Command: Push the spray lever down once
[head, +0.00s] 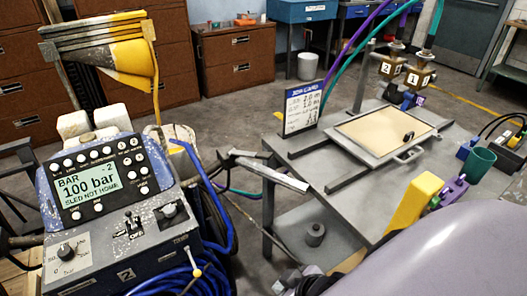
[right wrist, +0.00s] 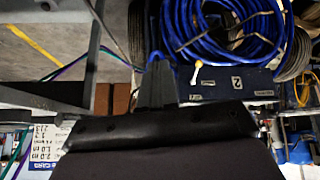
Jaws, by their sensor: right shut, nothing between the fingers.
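The spray lever (head: 197,262) is a thin stalk with a small pale yellow knob at the lower right of the line striper's grey panel box. It also shows in the right wrist view (right wrist: 197,70), a little right of my fingertips. My right gripper (head: 285,282) is at the bottom of the head view, to the right of the lever and apart from it. Its dark fingers are together and empty in the right wrist view (right wrist: 155,65). My left gripper is not in view.
The striper's display (head: 88,185) reads 100 bar and SLED NOT HOME. A blue hose coil (head: 185,284) hangs by the lever. A grey work table (head: 365,190) carries a board, a job card and a yellow block. Brown cabinets stand behind, with bare floor between.

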